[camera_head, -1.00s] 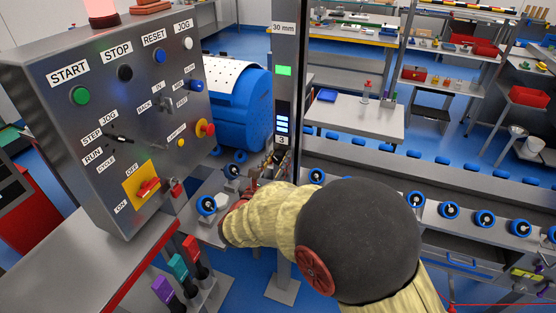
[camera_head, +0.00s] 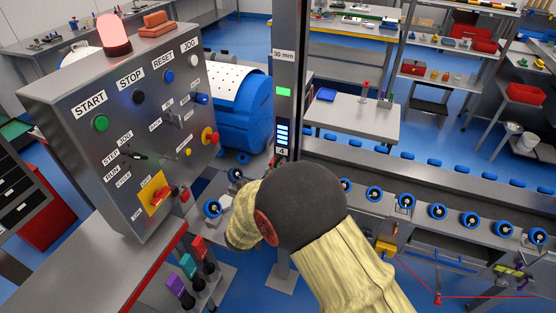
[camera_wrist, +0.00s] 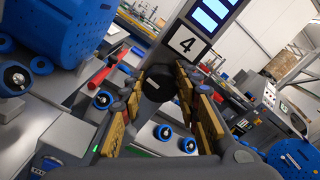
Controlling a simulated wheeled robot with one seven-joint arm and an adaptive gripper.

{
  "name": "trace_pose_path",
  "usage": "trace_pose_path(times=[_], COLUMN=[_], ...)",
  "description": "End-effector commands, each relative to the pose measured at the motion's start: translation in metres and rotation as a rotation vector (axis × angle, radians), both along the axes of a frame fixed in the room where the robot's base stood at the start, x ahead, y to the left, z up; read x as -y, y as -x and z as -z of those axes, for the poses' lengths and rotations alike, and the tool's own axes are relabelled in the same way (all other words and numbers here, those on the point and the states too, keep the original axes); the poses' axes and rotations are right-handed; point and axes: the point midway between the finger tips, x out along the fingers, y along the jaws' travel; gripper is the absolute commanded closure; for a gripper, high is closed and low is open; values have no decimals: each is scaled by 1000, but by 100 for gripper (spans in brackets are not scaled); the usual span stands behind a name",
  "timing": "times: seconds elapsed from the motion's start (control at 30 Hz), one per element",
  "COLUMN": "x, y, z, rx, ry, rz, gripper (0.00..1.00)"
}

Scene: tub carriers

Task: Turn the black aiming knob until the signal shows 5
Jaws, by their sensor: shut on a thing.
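The signal is a grey post (camera_head: 288,60) with lit blue bars (camera_head: 282,134) and a number plate below them (camera_head: 281,152). In the wrist view the plate (camera_wrist: 184,45) clearly reads 4. The black knob (camera_wrist: 157,82) is below the plate in the wrist view. My gripper (camera_wrist: 165,92) is shut on the knob, with a yellow-padded finger on each side of it. In the head view my arm hides most of the gripper and the knob.
A grey control box (camera_head: 120,120) with labelled buttons stands left of the post. Coloured levers (camera_head: 190,268) stand below it. A blue drum machine (camera_head: 240,110) is behind. A rail with blue rollers (camera_head: 438,212) runs to the right.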

Motion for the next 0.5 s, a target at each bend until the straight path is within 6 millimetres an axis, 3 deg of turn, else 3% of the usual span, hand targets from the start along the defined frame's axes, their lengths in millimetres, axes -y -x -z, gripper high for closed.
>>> trace_pose_path(times=[0.5], x=[-2], y=[-1], z=[-1], rx=[-73], ry=[205], rz=[-3], gripper=[94])
